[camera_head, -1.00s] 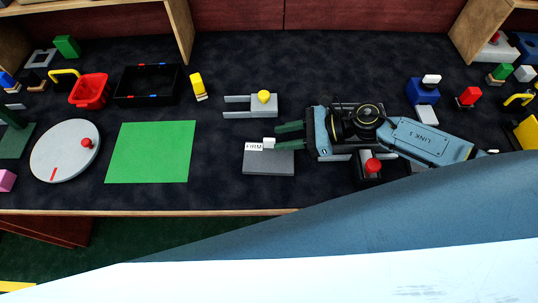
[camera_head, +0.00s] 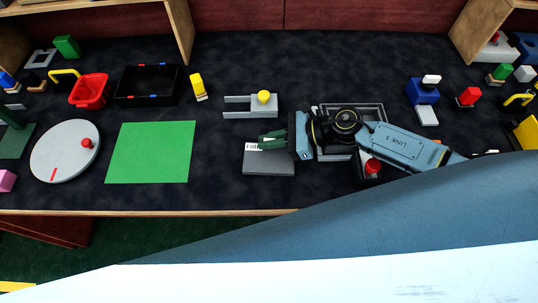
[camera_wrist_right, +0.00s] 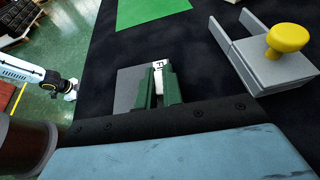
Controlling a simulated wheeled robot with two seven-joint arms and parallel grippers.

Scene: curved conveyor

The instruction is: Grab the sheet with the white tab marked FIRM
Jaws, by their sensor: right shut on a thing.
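The grey sheet (camera_head: 268,164) lies on the dark table, right of the green mat, with its white tab (camera_head: 252,147) at its far edge. The tab's lettering is partly covered by my fingers. My right gripper (camera_head: 272,141) reaches in from the right and is shut on the tab. In the right wrist view the green fingers (camera_wrist_right: 159,85) close on both sides of the white tab (camera_wrist_right: 158,66), and the grey sheet (camera_wrist_right: 128,88) shows to their left. My left gripper is not in view.
A grey fork-shaped fixture with a yellow knob (camera_head: 264,97) stands just behind the gripper. A red-knobbed block (camera_head: 372,166) and grey frame (camera_head: 374,107) are near my right arm. The green mat (camera_head: 152,152) is left. The table's front edge (camera_head: 150,212) is close.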

